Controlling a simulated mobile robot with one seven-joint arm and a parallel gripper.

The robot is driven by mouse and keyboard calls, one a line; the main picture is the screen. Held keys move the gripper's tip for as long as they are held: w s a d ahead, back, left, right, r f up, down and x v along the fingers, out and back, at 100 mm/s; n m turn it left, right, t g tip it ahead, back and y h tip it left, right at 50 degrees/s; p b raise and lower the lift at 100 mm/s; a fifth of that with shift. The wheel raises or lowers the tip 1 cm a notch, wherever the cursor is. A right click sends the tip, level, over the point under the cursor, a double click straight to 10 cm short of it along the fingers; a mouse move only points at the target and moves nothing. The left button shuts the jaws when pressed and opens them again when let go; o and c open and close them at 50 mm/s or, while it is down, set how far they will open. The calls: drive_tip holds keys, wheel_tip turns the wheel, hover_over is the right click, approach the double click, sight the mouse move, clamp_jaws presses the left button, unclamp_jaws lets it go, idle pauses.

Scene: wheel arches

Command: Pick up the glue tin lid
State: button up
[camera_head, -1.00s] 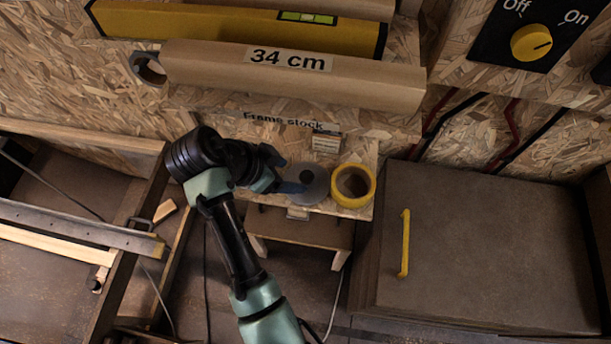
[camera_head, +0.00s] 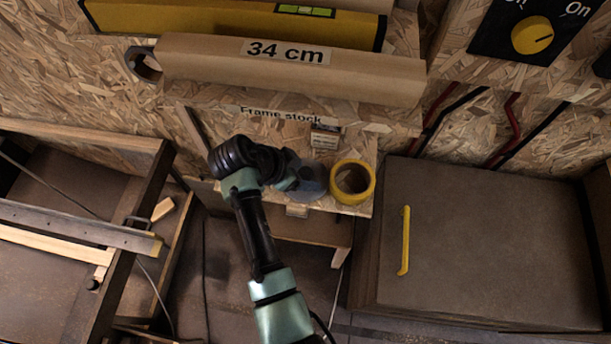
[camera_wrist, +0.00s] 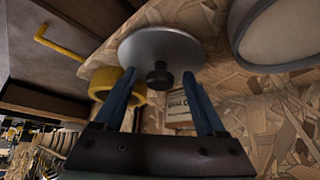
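The glue tin lid (camera_wrist: 160,52) is a grey round disc with a dark knob (camera_wrist: 159,76) in its middle. In the wrist view it lies ahead of my gripper (camera_wrist: 158,82), whose two blue fingers stand apart with the knob between them and a gap on each side. In the head view the lid (camera_head: 314,182) is partly hidden by my wrist, beside a yellow tape roll, and my gripper (camera_head: 300,180) reaches it from the left. Whether the fingers touch the lid's disc I cannot tell.
The yellow tape roll (camera_head: 352,182) is just right of the lid on a small wooden shelf. A small labelled box (camera_head: 325,138) stands behind. A cardboard tube marked 34 cm (camera_head: 290,72) runs above. A dark cabinet with a yellow handle (camera_head: 404,240) stands to the right.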

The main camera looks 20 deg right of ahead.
clamp_jaws()
drive_tip(key=shift+r, duration=0.1)
